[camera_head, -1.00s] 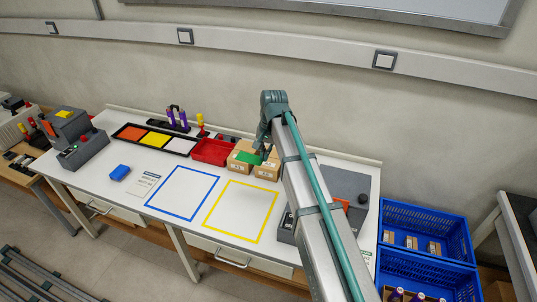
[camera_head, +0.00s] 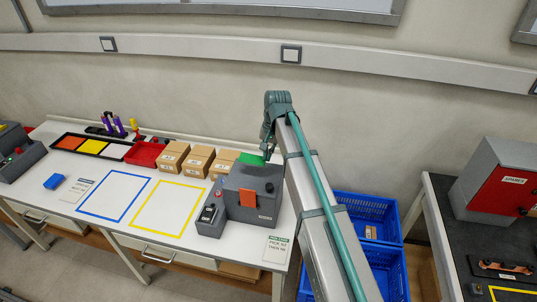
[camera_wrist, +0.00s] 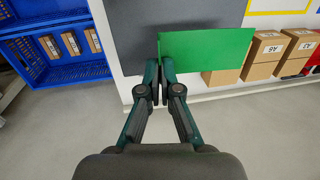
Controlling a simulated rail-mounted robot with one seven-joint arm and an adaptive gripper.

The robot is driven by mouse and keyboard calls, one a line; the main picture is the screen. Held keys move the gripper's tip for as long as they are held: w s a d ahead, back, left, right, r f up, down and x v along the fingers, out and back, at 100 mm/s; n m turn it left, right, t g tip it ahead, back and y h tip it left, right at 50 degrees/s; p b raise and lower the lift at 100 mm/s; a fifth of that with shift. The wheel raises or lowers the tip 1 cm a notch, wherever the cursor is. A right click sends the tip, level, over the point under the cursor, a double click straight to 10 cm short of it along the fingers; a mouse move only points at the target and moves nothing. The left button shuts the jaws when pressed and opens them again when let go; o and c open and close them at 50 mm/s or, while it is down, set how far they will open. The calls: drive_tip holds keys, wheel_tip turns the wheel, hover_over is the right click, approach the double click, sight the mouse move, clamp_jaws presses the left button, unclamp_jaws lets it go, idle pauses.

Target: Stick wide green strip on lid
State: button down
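My gripper (camera_wrist: 161,68) is shut on a wide green strip (camera_wrist: 205,48) by one end. In the wrist view the strip sticks out to the right. In the head view the green strip (camera_head: 251,158) shows just left of my gripper (camera_head: 267,156), over the back of a grey box-like machine (camera_head: 253,190). The machine has a flat grey top and an orange tab. A grey surface (camera_wrist: 172,14) lies beyond the fingertips in the wrist view. No part is clearly marked as the lid, and I cannot tell the strip's height above the machine.
Cardboard boxes (camera_head: 197,160), a red bin (camera_head: 145,153) and a tray of coloured sheets (camera_head: 62,142) line the back of the bench. Blue and yellow outlined areas are clear. Blue crates (camera_head: 366,207) stand right of the bench. A dark table with a red-fronted case (camera_head: 502,182) is further right.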

sight(265, 173)
drive_tip(key=shift+w+a+f+b, duration=0.1)
drive_tip(key=shift+a+f+b, duration=0.25)
drive_tip(key=shift+f, duration=0.2)
drive_tip(key=shift+d+f+b, duration=0.1)
drive_tip(key=shift+f+b, duration=0.2)
drive_tip(key=shift+f, duration=0.2)
drive_tip(key=shift+f+b, duration=0.95)
drive_tip(key=shift+f, duration=1.35)
drive_tip(key=shift+f, duration=0.35)
drive_tip(key=c, duration=1.2)
unclamp_jaws()
drive_tip(key=shift+c, duration=0.2)
wheel_tip(265, 173, up, 12)
drive_tip(key=d, duration=0.1)
drive_tip(key=shift+s+d, duration=0.25)
drive_tip(key=shift+d, duration=0.05)
